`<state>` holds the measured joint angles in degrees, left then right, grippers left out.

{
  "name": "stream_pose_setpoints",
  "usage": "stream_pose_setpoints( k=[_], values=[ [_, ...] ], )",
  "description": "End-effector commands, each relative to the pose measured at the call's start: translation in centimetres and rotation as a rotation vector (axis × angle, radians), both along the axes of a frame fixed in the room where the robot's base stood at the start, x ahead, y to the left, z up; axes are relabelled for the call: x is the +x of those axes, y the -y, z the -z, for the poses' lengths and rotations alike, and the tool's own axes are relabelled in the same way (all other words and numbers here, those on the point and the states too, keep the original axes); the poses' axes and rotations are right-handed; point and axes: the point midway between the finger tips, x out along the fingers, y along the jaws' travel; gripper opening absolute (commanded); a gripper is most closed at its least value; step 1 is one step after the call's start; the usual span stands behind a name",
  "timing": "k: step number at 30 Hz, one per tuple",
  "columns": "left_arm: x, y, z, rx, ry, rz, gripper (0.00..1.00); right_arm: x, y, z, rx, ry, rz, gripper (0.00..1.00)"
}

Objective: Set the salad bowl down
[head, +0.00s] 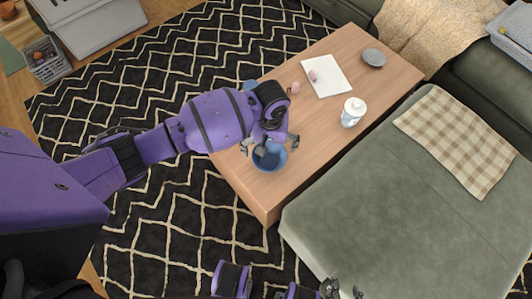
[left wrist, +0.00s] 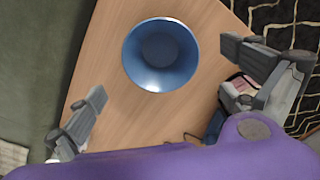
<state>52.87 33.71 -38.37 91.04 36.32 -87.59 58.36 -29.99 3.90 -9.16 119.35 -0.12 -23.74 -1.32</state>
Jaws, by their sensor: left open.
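The blue salad bowl (head: 270,163) is upright at the near left end of the wooden coffee table (head: 240,187) and appears to rest on it. It also shows whole and empty in the left wrist view (left wrist: 160,55), with bare wood around it. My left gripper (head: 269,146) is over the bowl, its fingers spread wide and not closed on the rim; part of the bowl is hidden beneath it. My right gripper (head: 343,289) is at the bottom edge of the head view, away from the table and partly cut off; its opening is unclear.
A white lidded canister (head: 352,111), an open notebook (head: 326,77), a grey dish (head: 374,57) and a small pink item (head: 294,88) are on the table. Another blue item (head: 249,85) is partly behind my left arm. The green sectional (head: 390,190) borders the table's right side.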

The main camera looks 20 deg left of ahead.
Motion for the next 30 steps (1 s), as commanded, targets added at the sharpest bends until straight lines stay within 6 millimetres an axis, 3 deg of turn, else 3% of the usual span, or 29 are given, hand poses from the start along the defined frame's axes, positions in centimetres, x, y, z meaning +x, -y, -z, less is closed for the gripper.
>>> stream_pose_setpoints(
  k=[3,8,19,23,30],
  values=[
    [0.1,0.0,-2.1,-0.001,0.001,0.001,1.00,0.0,0.0,-0.4,0.000,0.002,-0.001,0.40],
    [0.0,0.0,-3.3,0.000,-0.001,0.000,1.00,0.1,0.0,-0.5,-0.001,0.003,-0.002,0.40],
    [-0.9,0.3,-2.8,-0.018,-0.003,0.008,1.00,0.2,0.1,-0.6,-0.001,0.006,-0.003,0.40],
    [-3.9,1.9,-0.2,-0.096,0.011,0.048,1.00,0.2,0.1,-0.6,-0.002,0.007,-0.002,0.40],
    [-12.1,4.9,4.6,-0.289,0.141,0.124,1.00,0.3,0.1,-0.7,-0.003,0.008,-0.003,0.40]
  ],
)
